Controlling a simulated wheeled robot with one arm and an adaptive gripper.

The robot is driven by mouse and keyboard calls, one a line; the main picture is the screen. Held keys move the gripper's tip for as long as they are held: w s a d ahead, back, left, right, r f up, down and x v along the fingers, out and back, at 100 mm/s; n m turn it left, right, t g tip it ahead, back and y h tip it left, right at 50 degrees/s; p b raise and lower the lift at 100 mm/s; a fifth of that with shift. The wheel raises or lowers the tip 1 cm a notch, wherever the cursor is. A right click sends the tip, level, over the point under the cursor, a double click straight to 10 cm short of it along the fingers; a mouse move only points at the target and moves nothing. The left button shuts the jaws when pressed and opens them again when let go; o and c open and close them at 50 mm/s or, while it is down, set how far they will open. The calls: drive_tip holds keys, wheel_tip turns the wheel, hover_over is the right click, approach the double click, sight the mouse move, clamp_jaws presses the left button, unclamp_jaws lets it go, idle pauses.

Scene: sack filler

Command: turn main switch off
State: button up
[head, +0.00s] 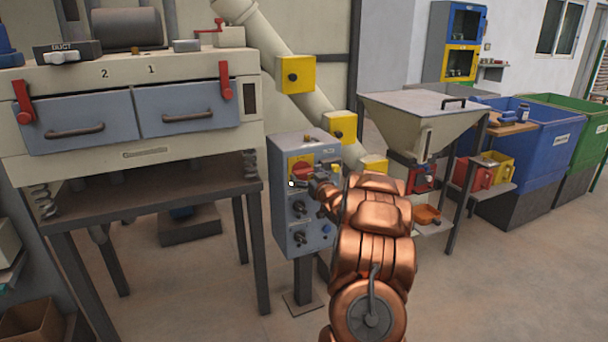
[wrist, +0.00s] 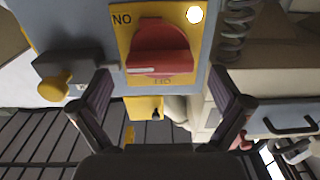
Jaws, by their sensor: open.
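The main switch is a red rotary knob (wrist: 158,48) on a yellow plate (wrist: 124,40) with a lit white lamp (wrist: 194,14). The wrist picture is upside down, so ON reads inverted at one corner; the other lettering is partly hidden. The knob's bar lies roughly crosswise, with its white mark at the picture's left. In the head view the red knob (head: 302,172) is on the upper front of the grey control box (head: 283,215). My gripper (wrist: 162,88) is open, its fingers either side of the plate in view, close to the knob. It also shows in the head view (head: 318,186), partly hidden by my arm.
Two black knobs (head: 299,208) are below the switch on the box. A yellow-tipped part (wrist: 54,87) sticks out beside the plate. The drawer machine (head: 130,120) stands left, the hopper (head: 420,120) right. Floor in front is mostly clear.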

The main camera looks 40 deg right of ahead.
drive_tip(key=shift+x, duration=1.4)
drive_tip(key=shift+c, duration=0.4)
drive_tip(key=c, duration=1.1)
drive_tip(key=shift+f, duration=0.1)
